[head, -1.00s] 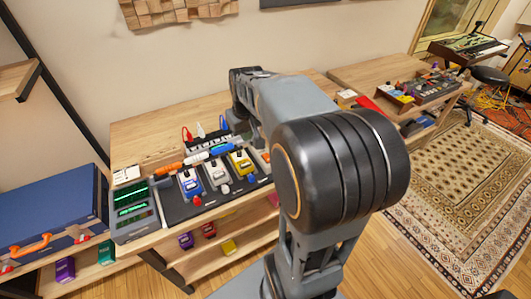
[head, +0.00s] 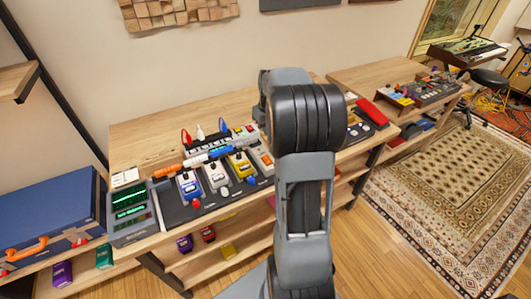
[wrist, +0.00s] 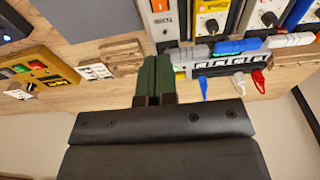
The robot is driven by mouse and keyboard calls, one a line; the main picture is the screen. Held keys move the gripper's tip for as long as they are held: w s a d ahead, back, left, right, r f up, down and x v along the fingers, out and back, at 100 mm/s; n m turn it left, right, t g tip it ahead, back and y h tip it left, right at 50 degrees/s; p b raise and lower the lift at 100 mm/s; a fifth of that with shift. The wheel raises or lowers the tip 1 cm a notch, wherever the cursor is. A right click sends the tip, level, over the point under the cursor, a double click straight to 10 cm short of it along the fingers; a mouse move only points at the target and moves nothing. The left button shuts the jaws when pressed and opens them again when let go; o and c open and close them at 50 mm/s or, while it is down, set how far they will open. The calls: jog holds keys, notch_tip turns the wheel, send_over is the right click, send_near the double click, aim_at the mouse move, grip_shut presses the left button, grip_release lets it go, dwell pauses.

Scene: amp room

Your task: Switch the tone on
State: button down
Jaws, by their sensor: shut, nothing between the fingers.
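I cannot read which device is labelled tone. A black strip with pale keys (head: 208,143) lies behind a row of pedals, with red, white and blue pointed pieces standing along its back. The strip (wrist: 228,66) also shows in the wrist view. A grey unit with green displays (head: 130,210) stands left of the pedals. The pedals include a blue one (head: 189,186), a white one (head: 215,177) and a yellow one (head: 240,167). My gripper (wrist: 157,62) is shut and empty, its dark green fingers beside the strip's end. My arm hides the gripper in the head view.
A yellow box with coloured buttons (wrist: 42,72) and a white card (wrist: 95,71) lie left in the wrist view. A blue case (head: 48,220) stands left. Bare wood (head: 140,135) lies behind the strip.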

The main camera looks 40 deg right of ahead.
aim_at(265, 156)
jog(key=f, duration=0.4)
jog(key=w+f+p, duration=0.1)
jog(key=f, duration=0.7)
jog(key=shift+w+d+f, duration=0.1)
jog(key=shift+w+f, duration=0.15)
jog(key=shift+f, duration=0.15)
